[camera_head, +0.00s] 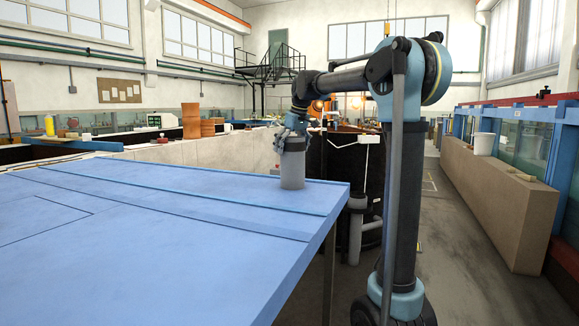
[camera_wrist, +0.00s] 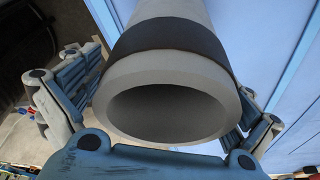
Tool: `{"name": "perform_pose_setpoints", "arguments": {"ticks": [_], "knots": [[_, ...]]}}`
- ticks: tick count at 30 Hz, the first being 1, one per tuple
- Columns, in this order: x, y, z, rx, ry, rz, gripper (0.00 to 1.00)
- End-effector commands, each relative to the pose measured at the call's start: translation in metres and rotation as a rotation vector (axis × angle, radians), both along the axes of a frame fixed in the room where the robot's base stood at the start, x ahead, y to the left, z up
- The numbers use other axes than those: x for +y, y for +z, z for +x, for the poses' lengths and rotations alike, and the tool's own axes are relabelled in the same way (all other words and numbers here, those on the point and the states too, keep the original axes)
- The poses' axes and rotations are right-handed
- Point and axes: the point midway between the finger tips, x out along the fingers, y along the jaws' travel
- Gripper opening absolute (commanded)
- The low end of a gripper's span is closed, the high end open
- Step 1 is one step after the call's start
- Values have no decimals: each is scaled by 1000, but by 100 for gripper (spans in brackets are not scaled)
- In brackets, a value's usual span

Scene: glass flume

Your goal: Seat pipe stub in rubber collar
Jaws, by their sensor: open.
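A grey pipe (camera_head: 292,171) stands upright on the blue table (camera_head: 150,205) near its far right corner. In the wrist view, a hollow light grey pipe end (camera_wrist: 167,70), likely the stub, faces the camera. A black band (camera_wrist: 165,40), likely the rubber collar, wraps around just behind it. More grey pipe (camera_wrist: 175,8) continues beyond the band. My gripper (camera_head: 293,139) is open at the pipe's top, with fingers on both sides of the pipe end. A gap shows at the left finger; contact at the right finger is unclear. How deep the stub sits inside the band is hidden.
The table top is bare apart from the pipe; its right edge is close. Dark equipment (camera_head: 345,160) stands on the floor behind the table corner. A long brown wall (camera_head: 495,200) with a white bucket (camera_head: 483,144) runs along the right. Floor between is open.

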Motion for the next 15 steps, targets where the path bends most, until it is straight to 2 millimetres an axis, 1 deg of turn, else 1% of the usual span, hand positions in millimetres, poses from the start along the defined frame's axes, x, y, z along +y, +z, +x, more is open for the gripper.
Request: {"name": "perform_pose_setpoints", "arguments": {"ticks": [6, 7, 8, 9, 11, 12, 14, 15], "knots": [[0, -1, 0, 0, 0, 0, 99], [0, -1, 0, 0, 0, 0, 97], [0, -1, 0, 0, 0, 0, 90], [0, -1, 0, 0, 0, 0, 81], [1, -1, 0, 0, 0, 0, 67], [0, -1, 0, 0, 0, 0, 58], [0, -1, 0, 0, 1, 0, 44], [1, -1, 0, 0, 1, 0, 35]]}}
